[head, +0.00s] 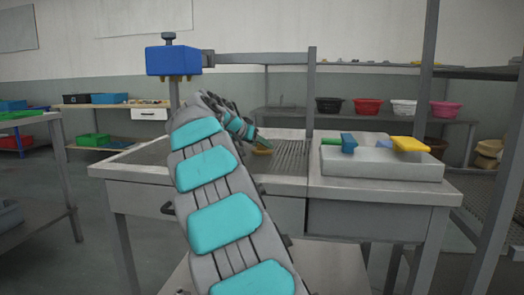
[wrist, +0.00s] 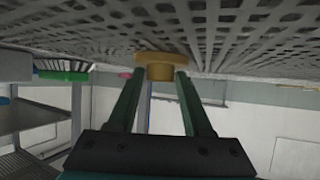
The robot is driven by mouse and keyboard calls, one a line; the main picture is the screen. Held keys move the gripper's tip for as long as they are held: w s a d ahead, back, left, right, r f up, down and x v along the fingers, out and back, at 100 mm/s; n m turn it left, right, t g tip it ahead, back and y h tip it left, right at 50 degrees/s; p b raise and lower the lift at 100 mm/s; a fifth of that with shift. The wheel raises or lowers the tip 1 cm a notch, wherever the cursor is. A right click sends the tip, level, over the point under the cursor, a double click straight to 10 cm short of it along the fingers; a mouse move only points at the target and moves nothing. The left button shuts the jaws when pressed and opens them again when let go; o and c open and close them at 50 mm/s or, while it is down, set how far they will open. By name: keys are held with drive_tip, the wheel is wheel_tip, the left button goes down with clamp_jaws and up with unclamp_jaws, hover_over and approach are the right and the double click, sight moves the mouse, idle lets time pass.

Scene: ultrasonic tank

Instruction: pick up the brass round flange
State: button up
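The brass round flange (wrist: 165,58) sits against the perforated grate, which is at the top of the wrist view. Its wide disc is against the grate and its narrower hub points toward my gripper. My gripper (wrist: 160,76) has its two green fingers apart, with the tips at either side of the hub. A small gap seems to show, and I cannot tell whether either finger touches. In the head view the flange (head: 262,152) is a small brass patch on the bench, just beyond my gripper (head: 262,143), partly hidden by my arm.
The slotted grate (head: 288,155) lies in the bench top. To its right, a grey tray (head: 385,171) holds blue, green and yellow things. A metal post (head: 311,95) rises behind the grate. A blue box (head: 173,61) stands on a post at the back left.

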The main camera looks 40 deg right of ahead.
clamp_jaws()
drive_tip(key=shift+r, duration=0.2)
idle(0.6)
